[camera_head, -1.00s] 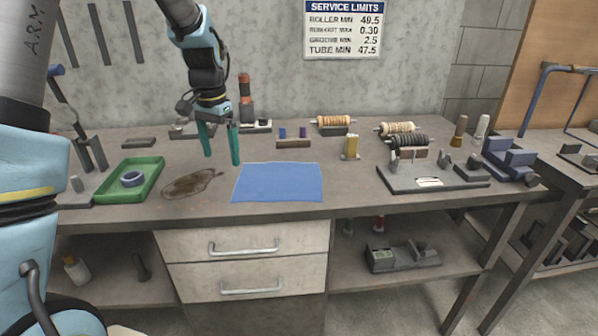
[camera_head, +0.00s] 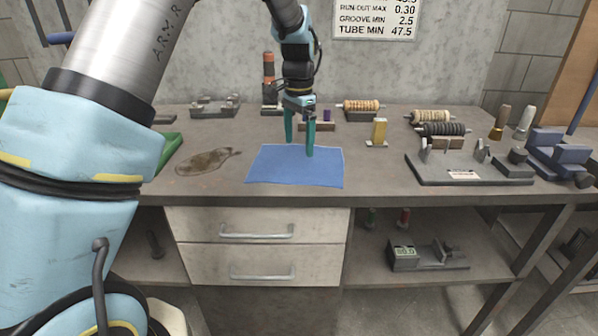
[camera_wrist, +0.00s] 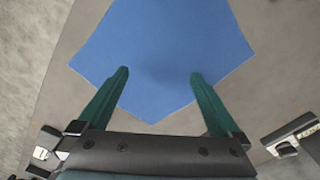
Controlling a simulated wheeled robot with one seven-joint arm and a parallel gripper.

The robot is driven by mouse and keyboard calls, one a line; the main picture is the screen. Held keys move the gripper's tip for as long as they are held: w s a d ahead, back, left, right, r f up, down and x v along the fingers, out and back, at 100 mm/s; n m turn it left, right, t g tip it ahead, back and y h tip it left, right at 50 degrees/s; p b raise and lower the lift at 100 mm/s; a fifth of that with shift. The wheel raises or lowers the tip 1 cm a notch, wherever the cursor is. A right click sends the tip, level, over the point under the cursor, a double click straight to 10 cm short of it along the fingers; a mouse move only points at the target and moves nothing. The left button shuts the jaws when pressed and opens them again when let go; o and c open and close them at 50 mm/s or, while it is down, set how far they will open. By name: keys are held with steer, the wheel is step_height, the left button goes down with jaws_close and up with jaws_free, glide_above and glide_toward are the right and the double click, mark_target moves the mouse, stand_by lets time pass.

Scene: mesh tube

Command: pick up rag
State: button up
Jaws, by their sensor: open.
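A blue rag (camera_head: 296,170) lies flat on the workbench in the head view. It also fills the upper middle of the wrist view (camera_wrist: 165,50). My gripper (camera_head: 300,151) has green fingers and points down over the rag's back part. In the wrist view my gripper (camera_wrist: 159,72) is open, its two fingers apart with the near corner of the rag between them. Nothing is held. I cannot tell how far the fingertips are above the cloth.
A green tray (camera_head: 170,148) is partly hidden behind my arm. Right of the rag stand a yellow block (camera_head: 379,130), several rollers (camera_head: 432,117) and a dark fixture plate (camera_head: 470,174). Bare bench lies right of the rag.

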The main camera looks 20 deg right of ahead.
steer(key=shift+f+b, duration=0.55)
steer(key=shift+f, duration=1.5)
steer(key=shift+a, duration=0.1)
jaws_close()
step_height(320, 180, up, 12)
steer(key=p, duration=0.9)
step_height(320, 180, up, 9)
steer(key=p, duration=0.8)
glide_above(298, 163)
steer(key=shift+b, duration=0.4)
